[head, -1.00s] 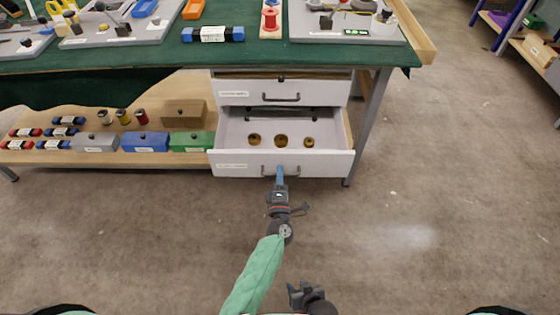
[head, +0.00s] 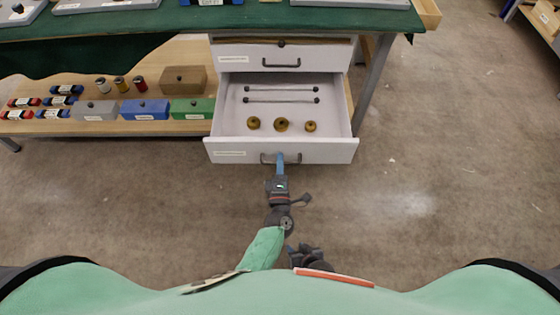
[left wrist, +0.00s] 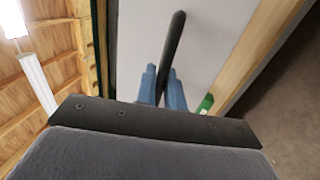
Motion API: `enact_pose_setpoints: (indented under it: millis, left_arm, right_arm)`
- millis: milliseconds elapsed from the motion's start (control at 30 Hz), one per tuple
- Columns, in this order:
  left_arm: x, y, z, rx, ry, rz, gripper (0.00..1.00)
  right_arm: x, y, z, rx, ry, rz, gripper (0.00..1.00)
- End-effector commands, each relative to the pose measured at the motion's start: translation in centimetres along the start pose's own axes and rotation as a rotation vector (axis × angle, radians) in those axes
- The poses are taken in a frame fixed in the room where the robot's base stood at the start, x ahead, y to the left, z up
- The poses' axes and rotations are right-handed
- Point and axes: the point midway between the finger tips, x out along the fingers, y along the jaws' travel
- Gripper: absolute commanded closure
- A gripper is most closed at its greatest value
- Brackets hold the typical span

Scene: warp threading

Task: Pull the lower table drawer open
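The lower table drawer (head: 235,152) is a light grey drawer pulled well out from under the workbench. Inside it lie two dark rods with end knobs (head: 281,100) and several brass round pieces (head: 282,125). My left gripper (head: 281,160) is at the drawer's dark bar handle (head: 268,159). In the left wrist view, the blue fingers (left wrist: 163,85) stand on either side of the dark handle (left wrist: 173,45), closed on it. My right gripper (head: 303,252) hangs low near my body, away from the drawer; its finger opening is too small to judge.
The upper drawer (head: 240,58) above is closed. The lower shelf (head: 60,125) at left holds spools and a grey, a blue and a green box. The green bench top (head: 130,25) carries trays. The floor in front and at right is clear.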

Motion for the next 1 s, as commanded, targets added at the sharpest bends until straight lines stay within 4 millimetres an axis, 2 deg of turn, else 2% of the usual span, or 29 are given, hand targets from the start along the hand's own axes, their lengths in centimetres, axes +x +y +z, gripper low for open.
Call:
enact_pose_setpoints:
  millis: [333, 467, 800, 1000]
  left_arm:
    - [0.0, -0.1, 0.0, 0.0, -0.001, -0.001, 0.85]
    - [-0.6, -0.1, 0.0, 0.0, -0.001, -0.002, 0.85]
    - [-5.6, -0.2, 0.1, 0.0, -0.002, -0.004, 0.85]
    - [-7.5, -0.1, 0.0, 0.0, -0.002, -0.002, 0.85]
  right_arm:
    - [0.1, 0.1, 0.0, -0.001, 0.0, 0.001, 0.64]
    - [0.1, 0.1, 0.0, -0.001, 0.001, 0.001, 0.64]
    - [0.3, 0.2, 0.1, -0.001, 0.002, 0.001, 0.64]
    - [0.4, 0.2, 0.1, -0.001, 0.002, 0.001, 0.64]
